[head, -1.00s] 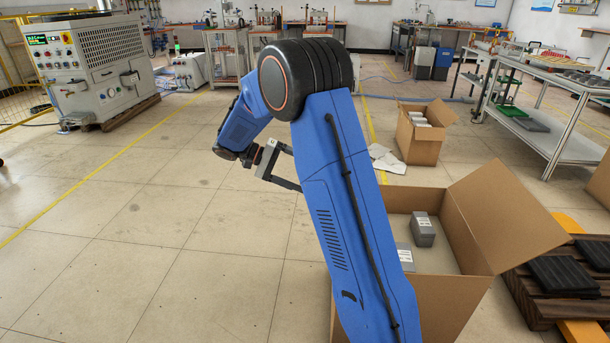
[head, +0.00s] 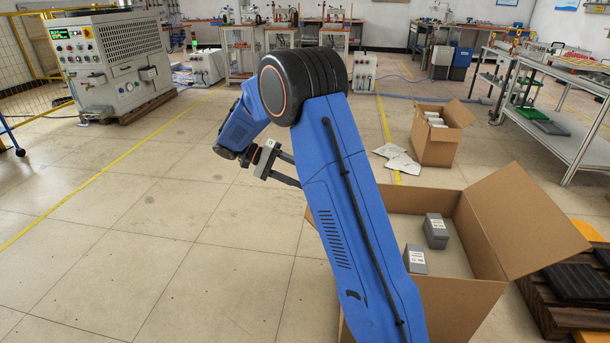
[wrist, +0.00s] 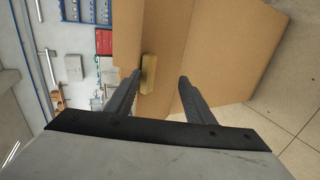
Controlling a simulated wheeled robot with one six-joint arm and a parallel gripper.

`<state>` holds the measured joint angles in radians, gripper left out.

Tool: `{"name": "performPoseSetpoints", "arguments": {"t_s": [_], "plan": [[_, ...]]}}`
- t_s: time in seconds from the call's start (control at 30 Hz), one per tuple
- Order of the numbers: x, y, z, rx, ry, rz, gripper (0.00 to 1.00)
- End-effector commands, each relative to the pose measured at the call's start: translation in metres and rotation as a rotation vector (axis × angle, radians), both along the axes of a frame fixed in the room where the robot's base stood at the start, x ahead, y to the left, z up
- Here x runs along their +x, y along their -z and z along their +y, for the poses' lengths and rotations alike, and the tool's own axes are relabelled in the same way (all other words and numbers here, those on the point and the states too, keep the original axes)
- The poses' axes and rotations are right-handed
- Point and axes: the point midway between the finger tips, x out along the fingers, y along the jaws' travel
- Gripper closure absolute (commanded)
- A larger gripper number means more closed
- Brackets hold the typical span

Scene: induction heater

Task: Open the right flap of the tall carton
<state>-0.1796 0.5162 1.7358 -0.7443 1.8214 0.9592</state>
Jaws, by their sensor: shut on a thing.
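My gripper (wrist: 160,76) has its two dark fingers around a small tan tab (wrist: 149,74) on a cardboard panel (wrist: 195,45) in the wrist view. The tab shows close to the left fingertip. In the head view my gripper (head: 284,170) points right, and its fingertips come close to my blue arm link. An open carton (head: 470,290) stands at the lower right, its left part hidden behind my arm. Its right flap (head: 535,220) leans outward and up. I cannot tell from the head view which panel the tab belongs to.
Two grey boxes (head: 436,231) lie inside the open carton. A smaller open carton (head: 438,145) stands farther back, with white papers (head: 397,158) beside it. The floor on the left is clear.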

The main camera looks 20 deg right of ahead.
Motion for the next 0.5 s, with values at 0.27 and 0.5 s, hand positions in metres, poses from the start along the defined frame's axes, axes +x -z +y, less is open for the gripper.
{"name": "performPoseSetpoints", "arguments": {"t_s": [0.27, 0.5], "plan": [[0.007, 0.008, 0.012, 0.000, 0.002, 0.006, 0.62], [0.015, 0.009, 0.023, -0.001, 0.000, 0.002, 0.62]]}}
